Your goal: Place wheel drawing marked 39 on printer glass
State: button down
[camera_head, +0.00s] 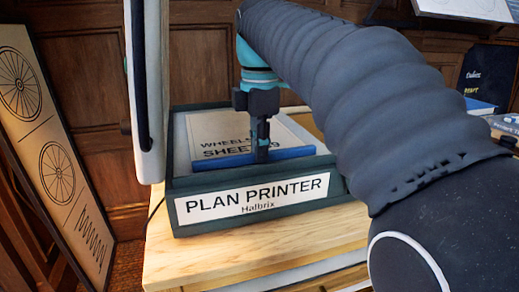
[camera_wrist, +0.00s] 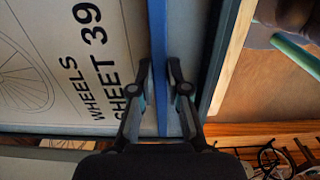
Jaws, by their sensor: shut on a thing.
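The wheel drawing (camera_wrist: 75,60) reads "WHEELS SHEET 39" in the wrist view and has a blue strip (camera_wrist: 157,60) along one edge. It also shows in the head view (camera_head: 225,135), lying within the dark frame of the plan printer (camera_head: 190,185). My gripper (camera_wrist: 160,75) is shut on the drawing's blue strip, with one finger on each side. In the head view my gripper (camera_head: 262,150) comes down from above at the strip, near the printer's front wall. The printer glass is mostly hidden beneath the drawing.
The printer's raised lid (camera_head: 147,90) stands upright at the left. A framed panel of wheel drawings (camera_head: 55,160) leans further left. The wooden table top (camera_head: 255,255) is bare in front of the printer. Books (camera_head: 480,105) lie at the right.

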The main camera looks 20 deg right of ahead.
jog(key=c, duration=1.2)
grip_release()
jog(key=shift+o, duration=0.2)
jog(key=shift+r, duration=0.1)
notch_tip(320, 180, up, 12)
jog(key=p, duration=0.3)
jog(key=shift+s, duration=0.1)
